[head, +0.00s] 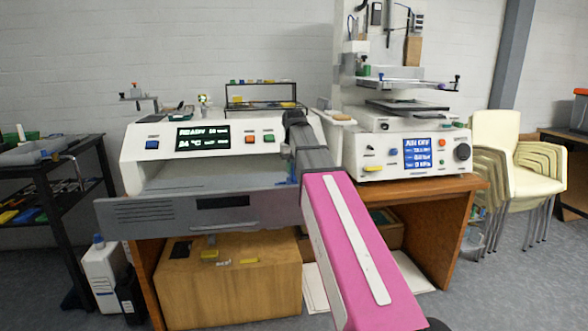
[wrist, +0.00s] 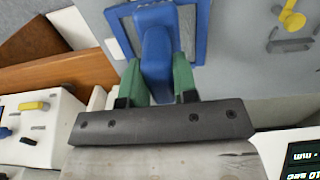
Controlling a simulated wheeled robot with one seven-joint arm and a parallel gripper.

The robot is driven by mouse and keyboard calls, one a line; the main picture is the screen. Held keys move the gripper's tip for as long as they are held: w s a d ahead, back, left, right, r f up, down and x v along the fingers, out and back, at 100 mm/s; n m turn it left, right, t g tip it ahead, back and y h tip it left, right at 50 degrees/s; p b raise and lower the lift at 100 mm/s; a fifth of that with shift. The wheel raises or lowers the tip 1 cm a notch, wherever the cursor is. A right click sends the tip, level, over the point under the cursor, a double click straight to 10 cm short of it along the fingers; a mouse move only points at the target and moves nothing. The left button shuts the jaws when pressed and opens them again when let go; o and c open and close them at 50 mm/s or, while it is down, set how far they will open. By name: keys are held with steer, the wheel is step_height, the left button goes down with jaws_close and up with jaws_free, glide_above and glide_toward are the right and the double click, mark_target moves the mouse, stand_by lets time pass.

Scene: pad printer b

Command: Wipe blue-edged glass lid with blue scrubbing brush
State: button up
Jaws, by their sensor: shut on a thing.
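The blue scrubbing brush (wrist: 155,45) is between the green fingers of my gripper (wrist: 160,85) in the wrist view. My gripper is shut on it. The blue-edged glass lid (wrist: 201,30) lies beyond the brush on a grey surface, its blue border around a pale pane. The brush overlaps the lid in this view and hides part of it; I cannot tell whether they touch.
A white machine with a lit display (head: 202,137) stands left of my arm. The pad printer (head: 405,152) stands right on the wooden table (head: 440,195). A yellow handle (wrist: 292,19) rises from the grey surface beside the lid. Stacked chairs (head: 515,170) stand farther right.

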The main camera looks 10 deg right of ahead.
steer(key=shift+w, duration=2.05)
steer(key=shift+s, duration=0.1)
steer(key=shift+s+f, duration=0.15)
steer(key=shift+s, duration=2.05)
steer(key=shift+r, duration=2.55)
